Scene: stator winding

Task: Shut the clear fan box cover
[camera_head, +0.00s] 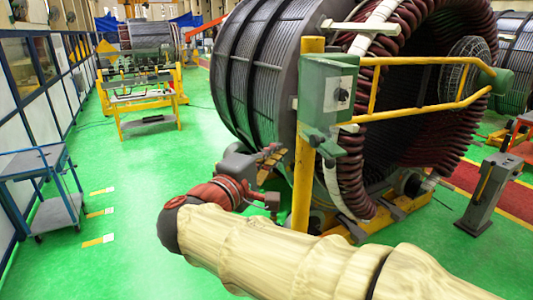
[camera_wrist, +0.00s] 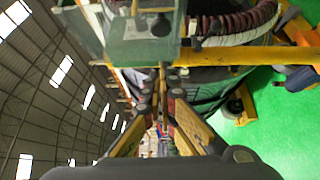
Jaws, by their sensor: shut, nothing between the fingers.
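The green fan box (camera_head: 313,100) is mounted on a yellow post, with a pale front and a dark knob. In the wrist view, a see-through greenish pane (camera_wrist: 138,48), which looks like the clear cover, hangs at the upper middle. I cannot tell its exact angle. My gripper (camera_head: 280,154) is left of the post and lower than the box. In the wrist view, the fingers of my gripper (camera_wrist: 163,72) come together just below the pane's lower right edge. They are shut and hold nothing. I cannot tell whether they touch the pane.
A yellow rail (camera_head: 420,60) runs right from the post, in front of the large stator (camera_head: 262,75) with dark red coils. A grey pedestal (camera_head: 487,195) stands at right. A blue cart (camera_head: 35,165) is at left. The green floor (camera_head: 130,185) between is mostly clear.

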